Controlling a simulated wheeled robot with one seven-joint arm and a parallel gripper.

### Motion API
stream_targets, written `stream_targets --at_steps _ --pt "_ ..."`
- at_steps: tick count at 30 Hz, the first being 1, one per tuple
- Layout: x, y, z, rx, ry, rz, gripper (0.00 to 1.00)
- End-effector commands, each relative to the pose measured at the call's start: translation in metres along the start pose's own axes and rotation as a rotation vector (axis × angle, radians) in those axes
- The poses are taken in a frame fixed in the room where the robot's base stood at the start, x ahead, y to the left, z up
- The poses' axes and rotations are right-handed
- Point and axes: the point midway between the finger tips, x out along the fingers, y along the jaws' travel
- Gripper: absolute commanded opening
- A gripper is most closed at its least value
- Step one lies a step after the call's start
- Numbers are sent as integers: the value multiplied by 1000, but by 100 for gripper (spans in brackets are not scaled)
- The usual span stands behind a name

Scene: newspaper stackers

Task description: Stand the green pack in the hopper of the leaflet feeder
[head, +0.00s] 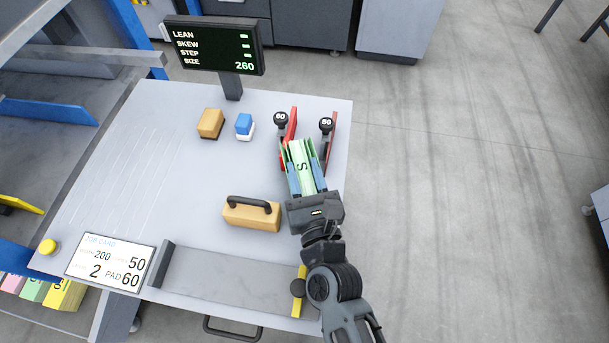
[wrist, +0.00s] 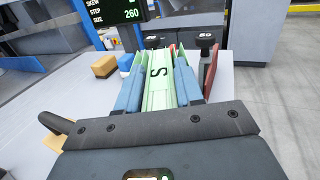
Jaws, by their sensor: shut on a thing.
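The green pack (head: 302,168) is light green with a dark S on its face. My gripper (head: 306,178) is shut on it, with blue pads on its left and right sides. The pack also shows in the wrist view (wrist: 159,83), pointing away from the wrist. It is at the right side of the grey table, close to two red upright plates with black knobs marked 60 (head: 281,117) and 50 (head: 326,124). Thin green edges show outside the blue pads. The pack's far end and any contact below are hidden. I cannot tell which part is the feeder's hopper.
A tan block with a black handle (head: 251,215) lies left of my gripper. A smaller tan block (head: 210,123) and a blue-and-white block (head: 244,126) sit farther back. A display (head: 214,45) stands behind. A long grey tray (head: 225,281) lies in front. The table's left middle is clear.

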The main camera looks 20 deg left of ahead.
Motion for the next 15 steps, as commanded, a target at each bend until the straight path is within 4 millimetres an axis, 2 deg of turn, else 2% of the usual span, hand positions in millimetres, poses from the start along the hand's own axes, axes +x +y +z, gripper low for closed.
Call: stream_targets --at_steps 13,14,15 --pt "0 -1 -6 1 -2 -2 0" --pt "0 -1 -5 1 -1 -1 39" --pt "0 -1 -4 0 0 -1 43"
